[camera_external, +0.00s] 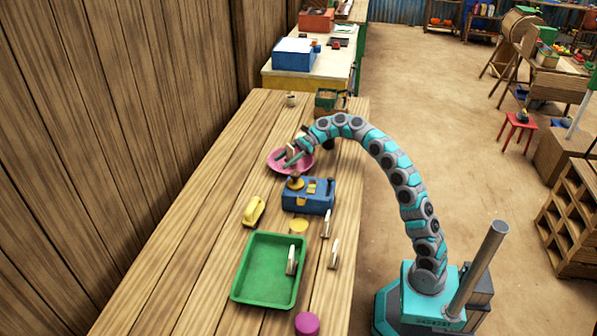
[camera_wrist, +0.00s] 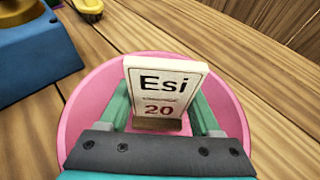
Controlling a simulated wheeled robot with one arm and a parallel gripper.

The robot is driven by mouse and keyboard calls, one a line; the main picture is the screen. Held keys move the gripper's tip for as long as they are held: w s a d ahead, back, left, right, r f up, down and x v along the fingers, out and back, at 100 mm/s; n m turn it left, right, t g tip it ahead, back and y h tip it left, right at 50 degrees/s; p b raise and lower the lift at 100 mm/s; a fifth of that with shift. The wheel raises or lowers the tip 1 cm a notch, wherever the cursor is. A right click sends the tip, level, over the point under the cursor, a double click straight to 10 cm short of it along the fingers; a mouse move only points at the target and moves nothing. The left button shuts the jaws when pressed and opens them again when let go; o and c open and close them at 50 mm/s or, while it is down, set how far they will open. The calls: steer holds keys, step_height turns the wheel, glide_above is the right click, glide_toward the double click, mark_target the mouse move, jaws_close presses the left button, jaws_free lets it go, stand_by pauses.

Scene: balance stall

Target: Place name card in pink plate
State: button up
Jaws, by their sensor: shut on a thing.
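A white name card (camera_wrist: 165,82) reading "Esi" and "20" stands upright between the teal fingers of my gripper (camera_wrist: 160,100) in the wrist view. My gripper is shut on it. The pink plate (camera_wrist: 82,106) lies directly beneath and around the card in that view. In the external view, my gripper (camera_external: 290,156) is over the pink plate (camera_external: 276,169) on the long wooden table, and the card (camera_external: 291,151) shows as a small pale shape. The card's lower edge is partly hidden, so I cannot tell if it touches the plate.
A blue box device (camera_external: 308,198) stands just nearer than the plate. A green tray (camera_external: 243,294) holds one small stand-up card (camera_external: 292,260); two more cards (camera_external: 326,222) stand right of it. A yellow object (camera_external: 254,211) and magenta cylinder (camera_external: 307,323) are also on the table.

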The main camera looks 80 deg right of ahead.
steer(key=o, duration=1.4)
steer(key=shift+o, duration=0.2)
step_height(320, 180, up, 6)
steer(key=p, duration=0.7)
steer(key=shift+f, duration=0.25)
steer(key=shift+r, duration=0.8)
